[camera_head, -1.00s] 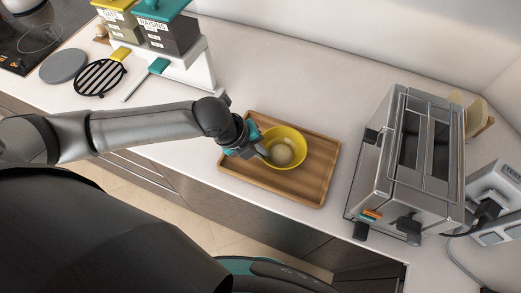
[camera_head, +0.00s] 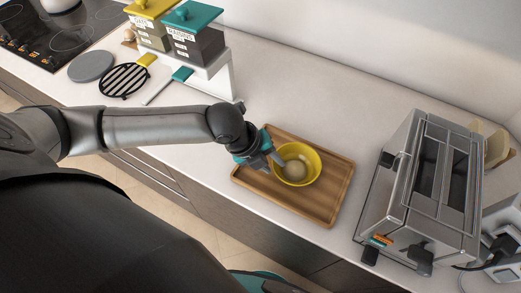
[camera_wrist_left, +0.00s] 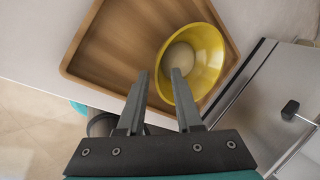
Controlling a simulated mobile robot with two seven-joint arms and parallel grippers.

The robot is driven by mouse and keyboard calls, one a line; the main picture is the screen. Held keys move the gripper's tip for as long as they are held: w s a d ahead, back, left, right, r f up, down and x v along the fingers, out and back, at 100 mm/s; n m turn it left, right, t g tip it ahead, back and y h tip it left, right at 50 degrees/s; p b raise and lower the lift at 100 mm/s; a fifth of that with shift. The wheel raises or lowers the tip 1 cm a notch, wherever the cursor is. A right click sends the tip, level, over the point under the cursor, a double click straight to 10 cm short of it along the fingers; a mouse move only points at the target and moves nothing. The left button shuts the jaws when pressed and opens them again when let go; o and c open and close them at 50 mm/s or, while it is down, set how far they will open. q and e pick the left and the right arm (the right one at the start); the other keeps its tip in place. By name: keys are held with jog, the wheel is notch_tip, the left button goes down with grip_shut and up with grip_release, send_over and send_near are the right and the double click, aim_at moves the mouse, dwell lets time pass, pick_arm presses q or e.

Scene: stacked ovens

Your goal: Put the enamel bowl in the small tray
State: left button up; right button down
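My left gripper (camera_head: 276,163) is at the bowl's left rim. In the wrist view its fingers (camera_wrist_left: 159,73) are apart, one outside the bowl and one over its inside. My right gripper is out of view.
A steel toaster (camera_head: 425,190) stands to the right of the tray. Labelled canisters (camera_head: 190,45) stand on a white shelf at the back left, near a striped black pad (camera_head: 124,80) and a grey disc (camera_head: 91,66). The counter behind the tray is clear.

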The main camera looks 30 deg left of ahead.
pick_arm(q)
jog(key=p+v, duration=0.1)
jog(key=v, duration=0.9)
